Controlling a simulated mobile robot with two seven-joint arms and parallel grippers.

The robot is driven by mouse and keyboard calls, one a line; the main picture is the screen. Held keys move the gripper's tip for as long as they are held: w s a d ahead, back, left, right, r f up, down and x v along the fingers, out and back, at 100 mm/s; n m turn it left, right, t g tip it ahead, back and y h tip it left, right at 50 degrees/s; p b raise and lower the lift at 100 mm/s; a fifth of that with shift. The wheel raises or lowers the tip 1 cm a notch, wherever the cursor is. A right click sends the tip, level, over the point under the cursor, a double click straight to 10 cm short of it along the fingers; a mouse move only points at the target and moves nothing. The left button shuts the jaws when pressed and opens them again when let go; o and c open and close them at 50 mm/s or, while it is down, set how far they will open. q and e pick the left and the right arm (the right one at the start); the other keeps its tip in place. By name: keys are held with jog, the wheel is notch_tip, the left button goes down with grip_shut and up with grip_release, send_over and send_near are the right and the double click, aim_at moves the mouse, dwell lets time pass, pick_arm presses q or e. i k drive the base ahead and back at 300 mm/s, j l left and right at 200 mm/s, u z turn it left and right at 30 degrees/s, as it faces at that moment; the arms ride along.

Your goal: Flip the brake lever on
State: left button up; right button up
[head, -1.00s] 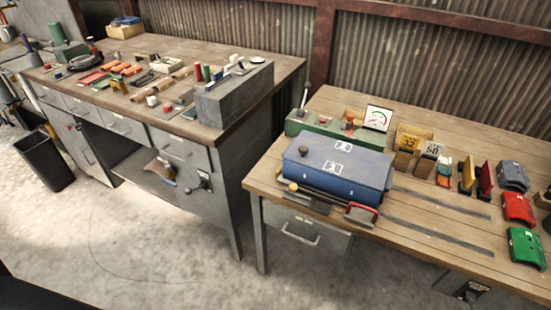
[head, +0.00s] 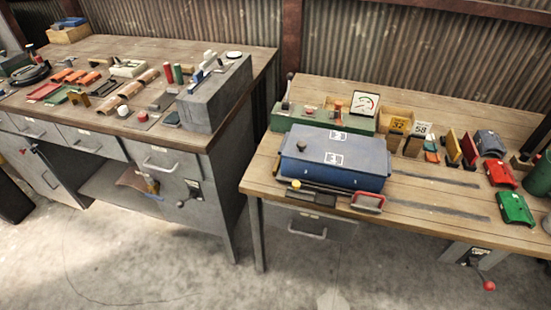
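Several levers show in the head view, and I cannot read which one is the brake lever. A lever with a red knob (head: 488,285) hangs below the front edge of the right table, beside a small labelled plate. A lever with a dark knob (head: 181,204) sits on the front of the left workbench. An upright lever with a dark knob (head: 287,91) stands at the left end of a green box (head: 322,119) on the right table. Neither of my grippers is in view.
A blue case (head: 333,160) lies on the right table (head: 445,255), with red (head: 500,173) and green (head: 515,208) blocks at its right. A grey box (head: 213,105) stands on the left workbench (head: 95,45). The floor (head: 130,265) in front is mostly clear.

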aim_at(488, 286)
jog(key=z, duration=2)
